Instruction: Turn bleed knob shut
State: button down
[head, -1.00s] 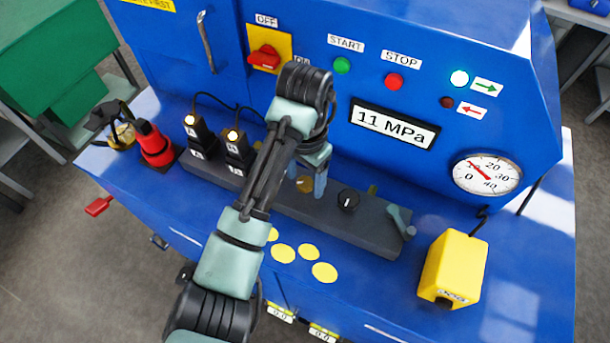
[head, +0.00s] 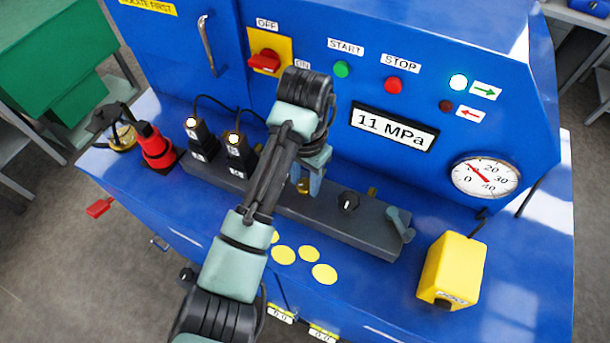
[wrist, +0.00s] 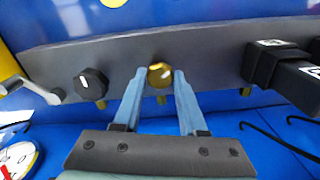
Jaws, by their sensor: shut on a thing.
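A round brass knob (wrist: 160,74), which I take to be the bleed knob, is on the dark grey manifold block (wrist: 210,55). In the wrist view my gripper (wrist: 160,80) has its two blue fingers on either side of the knob, shut on it. In the head view the brass knob (head: 303,186) shows just beside my blue fingers (head: 314,184), partly covered by them. The display (head: 394,127) reads 11 MPa, and the gauge (head: 486,177) needle points a little above 10.
A black knob (head: 348,201) and a grey lever (head: 400,224) are on the block to the right. Two black coils (head: 239,153) with cables stand at its left. A yellow box (head: 450,271) stands at the right, a red device (head: 154,148) at the left.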

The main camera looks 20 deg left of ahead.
jog(key=n+p, duration=0.2)
jog(key=n, duration=0.1)
jog(key=shift+d+r+p, duration=0.1)
jog(key=shift+r+p, duration=0.15)
jog(key=shift+p, duration=0.1)
jog(key=n+p, duration=0.2)
jog(key=shift+n, duration=0.4)
jog(key=n+p, duration=0.2)
jog(key=n, duration=0.3)
jog(key=shift+w+f+p, duration=0.1)
jog(key=shift+f+p, duration=0.05)
jog(key=shift+p, duration=0.25)
jog(key=shift+n, duration=0.4)
jog(key=shift+c, duration=2.3)
grip_release()
